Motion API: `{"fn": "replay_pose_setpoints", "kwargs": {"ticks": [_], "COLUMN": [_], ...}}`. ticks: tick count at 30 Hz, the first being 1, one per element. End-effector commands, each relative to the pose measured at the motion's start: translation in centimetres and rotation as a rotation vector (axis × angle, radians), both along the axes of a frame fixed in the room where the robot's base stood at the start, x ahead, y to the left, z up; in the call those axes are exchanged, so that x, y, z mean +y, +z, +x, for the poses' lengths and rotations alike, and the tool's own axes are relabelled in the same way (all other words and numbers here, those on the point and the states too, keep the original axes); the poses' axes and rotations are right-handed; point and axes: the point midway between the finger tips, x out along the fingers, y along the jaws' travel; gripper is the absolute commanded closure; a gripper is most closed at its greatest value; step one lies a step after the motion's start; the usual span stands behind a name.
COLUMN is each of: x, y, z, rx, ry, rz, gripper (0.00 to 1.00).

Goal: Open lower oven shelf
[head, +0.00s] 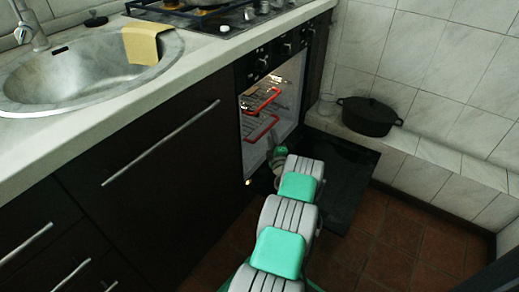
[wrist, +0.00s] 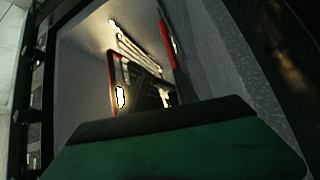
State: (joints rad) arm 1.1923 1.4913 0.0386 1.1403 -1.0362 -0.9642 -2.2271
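The oven (head: 247,150) is open, and its dark door (head: 350,185) is folded down. Two wire shelves with red front bars show inside: the upper shelf (head: 262,100) and the lower shelf (head: 262,130). My gripper (head: 272,143) is at the oven mouth, by the lower shelf's front, partly hidden by my arm. In the wrist view, a red-edged shelf (wrist: 112,75) and another red bar (wrist: 167,40) lie beyond my green and dark gripper body. The fingertips are too dark to tell whether they are open or touching the shelf.
A black lidded pot (head: 368,117) and a glass jar (head: 327,104) stand on the tiled ledge right of the oven. Dark cabinets (head: 150,190) lie left under the counter with a sink (head: 85,70) and yellow cloth (head: 142,45). Tiled floor (head: 400,235) is clear on the right.

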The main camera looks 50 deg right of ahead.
Motion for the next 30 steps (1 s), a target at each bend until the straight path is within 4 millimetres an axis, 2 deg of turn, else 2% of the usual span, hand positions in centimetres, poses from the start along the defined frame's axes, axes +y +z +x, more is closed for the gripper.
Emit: {"fn": "replay_pose_setpoints", "kwargs": {"ticks": [1, 4, 8, 15, 18, 26, 30], "x": [0.4, 0.7, -0.2, -3.0, -3.7, -4.0, -4.0], "y": [-2.4, -3.4, -3.2, -2.8, -2.6, -2.3, -2.3], "z": [-0.4, -0.6, 0.7, 4.2, 4.9, 5.2, 5.1], "rx": [0.014, 0.035, 0.04, 0.039, 0.041, 0.04, 0.041], "ry": [-0.018, -0.039, -0.038, -0.034, -0.035, -0.037, -0.037], "rz": [-0.037, -0.08, -0.089, -0.086, -0.082, -0.08, -0.08], "gripper": [0.64, 0.64, 0.64, 0.64, 0.64, 0.64, 0.74]}}
